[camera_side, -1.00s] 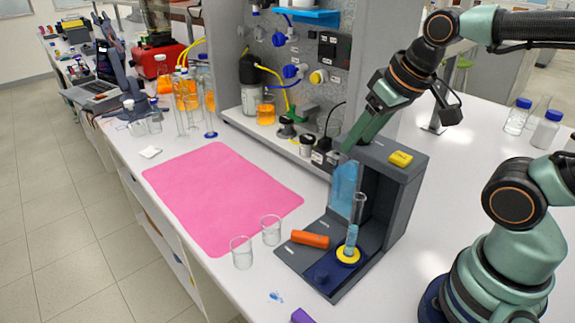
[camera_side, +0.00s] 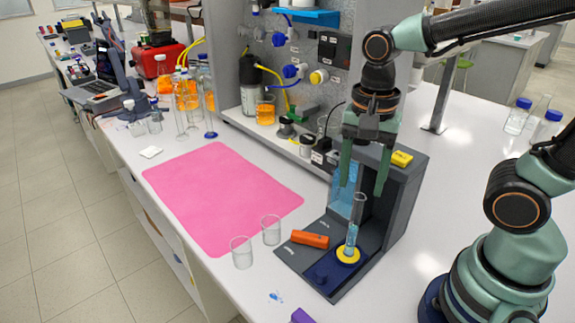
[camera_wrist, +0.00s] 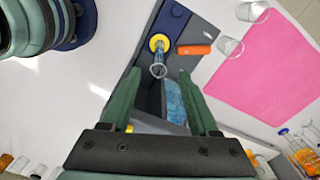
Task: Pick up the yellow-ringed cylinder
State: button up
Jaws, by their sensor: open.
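The yellow-ringed cylinder (camera_side: 353,227) is a clear tube with blue liquid, standing upright on the base of the dark grey rig (camera_side: 328,288), with a yellow ring (camera_side: 348,254) at its foot. In the wrist view the cylinder (camera_wrist: 158,62) shows ahead of the fingers, with its open rim towards the camera. My gripper (camera_side: 364,190) is open and empty, pointing down. Its green fingertips are around the height of the cylinder's top, in front of the rig's upright. In the wrist view my gripper (camera_wrist: 158,85) has its fingers wide apart, with the cylinder's rim just beyond the fingertips.
An orange piece (camera_side: 310,239) lies on the rig base beside the cylinder. A blue panel (camera_side: 343,187) stands behind. Two clear beakers (camera_side: 241,252) (camera_side: 270,230) stand to the left, near a pink mat (camera_side: 215,195). The rig's upright (camera_side: 405,200) is close on the right.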

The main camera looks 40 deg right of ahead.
aim_at(356, 213)
jog(key=shift+d+f, duration=0.15)
jog(key=shift+f, duration=4.15)
grip_shut()
